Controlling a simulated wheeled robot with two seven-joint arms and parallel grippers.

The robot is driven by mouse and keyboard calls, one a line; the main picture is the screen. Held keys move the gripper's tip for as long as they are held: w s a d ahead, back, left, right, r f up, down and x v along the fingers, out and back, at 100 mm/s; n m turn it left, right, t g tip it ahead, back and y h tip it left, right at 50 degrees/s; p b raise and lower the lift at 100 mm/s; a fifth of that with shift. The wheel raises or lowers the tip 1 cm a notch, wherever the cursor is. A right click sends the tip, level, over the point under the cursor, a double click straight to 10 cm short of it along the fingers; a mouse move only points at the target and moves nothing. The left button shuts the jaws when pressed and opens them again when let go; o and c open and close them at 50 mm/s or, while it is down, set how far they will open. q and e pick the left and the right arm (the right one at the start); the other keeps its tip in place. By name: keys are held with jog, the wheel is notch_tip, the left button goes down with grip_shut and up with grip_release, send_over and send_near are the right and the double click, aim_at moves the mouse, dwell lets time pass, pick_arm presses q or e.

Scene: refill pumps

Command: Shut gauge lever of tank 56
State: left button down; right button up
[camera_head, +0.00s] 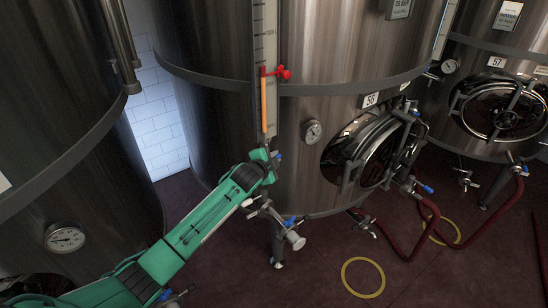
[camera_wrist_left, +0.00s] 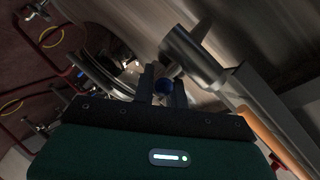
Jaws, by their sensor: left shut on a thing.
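My left gripper (camera_head: 274,155) is at the foot of this gauge. A small blue lever (camera_head: 278,155) shows at its tip. The lever's body is mostly hidden. My right gripper is out of view.
A red tap (camera_head: 281,73) sticks out beside the gauge. Tank 57 (camera_head: 470,110) stands to the right and another tank (camera_head: 70,150) at the left. Below are a pipe fitting (camera_head: 293,238), red hoses (camera_head: 400,255) and yellow rings (camera_head: 363,278) on the floor.

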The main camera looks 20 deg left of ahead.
pick_arm(q)
jog(key=c, duration=1.7)
grip_release()
jog(key=shift+s+a+b, duration=0.1)
jog(key=shift+s+b, duration=0.25)
jog(key=shift+s, duration=0.3)
jog(key=shift+b+v, duration=1.95)
jog(key=shift+v, duration=4.3)
